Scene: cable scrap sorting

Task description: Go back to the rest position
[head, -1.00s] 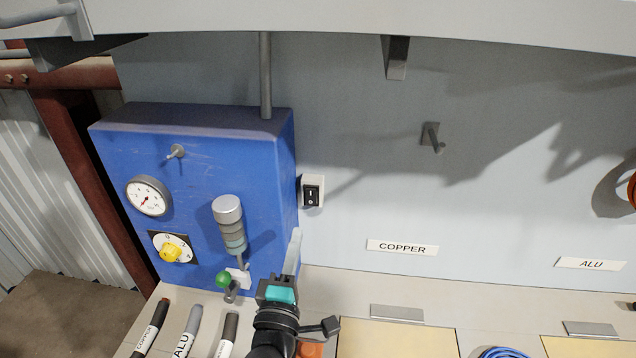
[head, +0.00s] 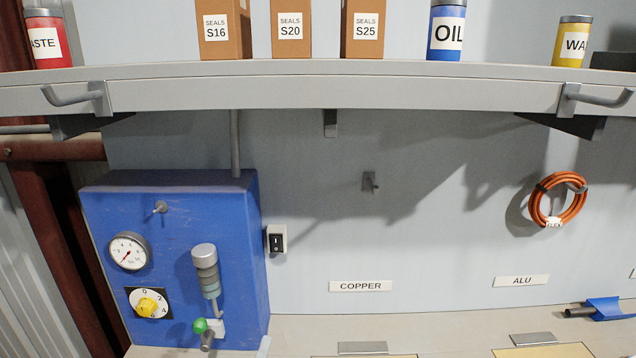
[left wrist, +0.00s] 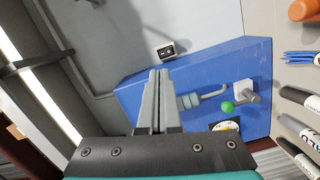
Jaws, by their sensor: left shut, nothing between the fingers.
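My left gripper (left wrist: 158,76) shows large in the left wrist view. Its two grey fingers are closed together with nothing between them. In the head view only the tip of its fingers (head: 264,346) shows at the bottom edge, beside the lower right corner of the blue control box (head: 232,250). The rest of that arm is out of the head view. The blue box also shows behind the fingers in the left wrist view (left wrist: 200,75). My right gripper is in neither view.
The box carries a gauge (head: 129,251), a yellow knob (head: 148,304) and a green-tipped lever (head: 201,326). A shelf (head: 330,95) with boxes and cans spans above. An orange cable coil (head: 540,205) hangs at right. The wall between is mostly free.

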